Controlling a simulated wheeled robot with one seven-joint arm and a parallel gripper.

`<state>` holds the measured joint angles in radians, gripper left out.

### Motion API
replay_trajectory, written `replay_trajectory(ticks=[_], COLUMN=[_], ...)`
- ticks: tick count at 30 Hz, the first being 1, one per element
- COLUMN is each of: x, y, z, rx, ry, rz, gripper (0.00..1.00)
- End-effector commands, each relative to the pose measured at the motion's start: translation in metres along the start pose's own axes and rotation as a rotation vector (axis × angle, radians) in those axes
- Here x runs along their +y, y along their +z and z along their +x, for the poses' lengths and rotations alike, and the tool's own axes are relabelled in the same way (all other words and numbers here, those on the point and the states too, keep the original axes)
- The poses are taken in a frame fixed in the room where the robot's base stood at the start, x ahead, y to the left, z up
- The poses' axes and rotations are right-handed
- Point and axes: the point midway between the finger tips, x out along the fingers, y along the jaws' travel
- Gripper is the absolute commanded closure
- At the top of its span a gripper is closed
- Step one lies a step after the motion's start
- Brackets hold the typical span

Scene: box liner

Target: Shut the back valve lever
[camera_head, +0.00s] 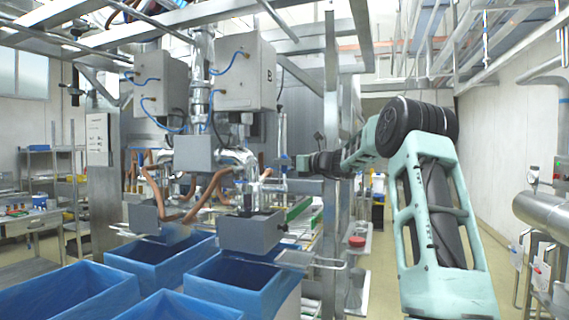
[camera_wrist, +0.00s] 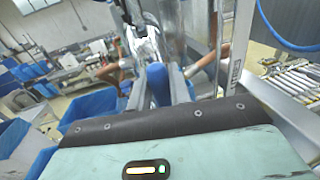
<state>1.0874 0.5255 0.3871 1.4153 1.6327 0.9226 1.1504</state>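In the wrist view a blue, rounded handle (camera_wrist: 157,86), which looks like a valve lever's grip, stands between the two grey fingers of my gripper (camera_wrist: 158,92). The fingers flank it closely on both sides; I cannot tell whether they press on it. Shiny metal pipework (camera_wrist: 143,45) rises just beyond. In the head view my gripper (camera_head: 284,160) reaches in from the right, beside the metal pipe fittings (camera_head: 240,160) of the filling machine. There the lever is too small and too covered to make out, and I cannot tell its position.
Two grey control boxes (camera_head: 246,72) (camera_head: 160,84) hang above the pipes. Copper-coloured hoses (camera_head: 208,190) curve below. Blue-lined boxes (camera_head: 232,284) stand under the metal filling hoods (camera_head: 250,232). A steel post (camera_head: 331,140) stands close to my arm. The aisle at the right is clear.

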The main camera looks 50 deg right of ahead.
Motion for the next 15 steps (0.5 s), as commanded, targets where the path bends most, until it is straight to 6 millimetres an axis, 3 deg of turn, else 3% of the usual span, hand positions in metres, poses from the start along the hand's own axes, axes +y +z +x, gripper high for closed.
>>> replay_trajectory(ticks=[15], x=[0.015], y=[-0.011], z=[-0.004], rx=[-0.034], ry=[-0.001], rz=[-0.169], gripper=[1.0])
